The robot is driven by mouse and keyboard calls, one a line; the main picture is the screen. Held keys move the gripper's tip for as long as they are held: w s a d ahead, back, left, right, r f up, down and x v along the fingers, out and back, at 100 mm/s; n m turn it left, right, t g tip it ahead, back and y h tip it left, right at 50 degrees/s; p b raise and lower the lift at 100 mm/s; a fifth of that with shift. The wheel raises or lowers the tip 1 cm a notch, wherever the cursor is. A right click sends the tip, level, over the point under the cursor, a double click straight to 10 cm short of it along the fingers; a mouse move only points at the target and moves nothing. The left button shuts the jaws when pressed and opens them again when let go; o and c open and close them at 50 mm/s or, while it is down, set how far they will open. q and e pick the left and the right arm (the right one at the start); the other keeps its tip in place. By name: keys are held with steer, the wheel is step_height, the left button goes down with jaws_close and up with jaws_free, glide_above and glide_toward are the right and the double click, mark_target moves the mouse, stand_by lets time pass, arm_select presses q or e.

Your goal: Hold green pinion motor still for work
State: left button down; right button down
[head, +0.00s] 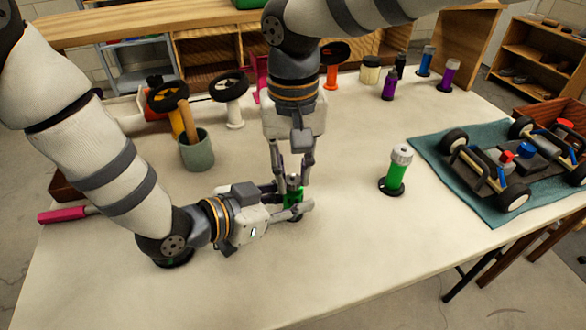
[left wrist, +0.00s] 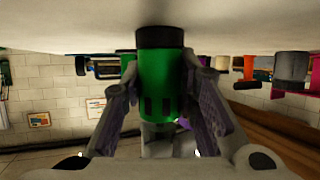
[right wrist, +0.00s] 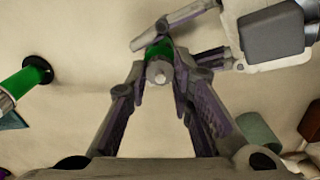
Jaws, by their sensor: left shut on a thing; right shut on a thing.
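The green pinion motor (head: 293,190) stands upright on the pale workbench (head: 330,270). My left gripper (head: 290,211) reaches in from the left, low down, and is shut on its green body. In the left wrist view, which is upside down, the motor (left wrist: 162,80) sits between the two fingers, its dark base at the table. My right gripper (head: 292,170) comes down from above and is shut on the motor's upper part. In the right wrist view the green body and grey top (right wrist: 157,72) show between my right fingertips; the lower part is hidden.
A similar green and white cylinder (head: 397,168) stands on a black base to the right. The racecar chassis (head: 505,165) lies on a teal mat (head: 445,172) farther right. A green-grey cup (head: 197,150) is at the left. Purple bottles stand at the back right.

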mark_target(293, 174)
steer(key=shift+r, duration=0.6)
steer(key=c, duration=1.4)
jaws_free()
step_height(293, 174, up, 12)
arm_select(q)
steer(key=c, duration=1.2)
jaws_free()
steer(key=shift+a, duration=0.1)
